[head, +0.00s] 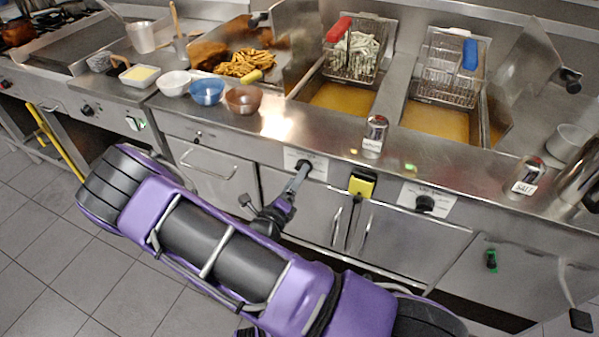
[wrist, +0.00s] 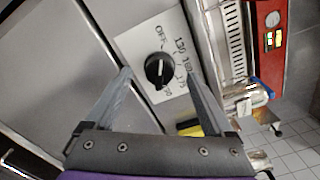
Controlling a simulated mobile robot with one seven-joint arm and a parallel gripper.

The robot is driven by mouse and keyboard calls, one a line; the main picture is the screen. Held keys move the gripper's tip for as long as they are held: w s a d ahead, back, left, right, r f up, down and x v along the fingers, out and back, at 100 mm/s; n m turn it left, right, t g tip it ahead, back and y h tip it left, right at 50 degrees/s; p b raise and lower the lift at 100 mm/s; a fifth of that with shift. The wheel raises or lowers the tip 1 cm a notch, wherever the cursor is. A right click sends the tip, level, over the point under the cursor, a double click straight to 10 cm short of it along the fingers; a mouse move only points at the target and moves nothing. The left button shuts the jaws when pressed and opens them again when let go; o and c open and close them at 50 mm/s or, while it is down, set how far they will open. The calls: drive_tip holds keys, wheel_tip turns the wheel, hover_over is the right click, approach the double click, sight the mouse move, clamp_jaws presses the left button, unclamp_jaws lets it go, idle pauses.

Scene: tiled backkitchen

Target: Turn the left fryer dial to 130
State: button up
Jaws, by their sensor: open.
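The left fryer dial (head: 306,167) is a black knob on a white plate on the front panel below the left fryer. In the wrist view the dial (wrist: 159,70) sits on its plate with OFF and temperature numbers printed around it. Its exact setting is hard to read. My gripper (wrist: 158,75) is open, with one grey finger on each side of the dial. In the head view my gripper (head: 298,179) reaches up to the plate from below and partly covers it. I cannot tell whether the fingers touch the knob.
The right fryer dial (head: 425,203) is on the same panel to the right, with a yellow box (head: 361,186) between. A can (head: 375,136) stands on the counter edge above. Fryer baskets (head: 354,50) and bowls (head: 207,91) are further back. Cabinet handles (head: 337,226) stick out below.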

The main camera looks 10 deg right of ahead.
sight(300, 163)
drive_tip(key=shift+x, duration=1.45)
drive_tip(key=shift+c, duration=0.3)
drive_tip(key=c, duration=1.3)
drive_tip(key=shift+m, duration=0.3)
drive_tip(key=m, duration=0.3)
drive_tip(key=shift+p, duration=0.35)
drive_tip(key=shift+m, duration=2.1)
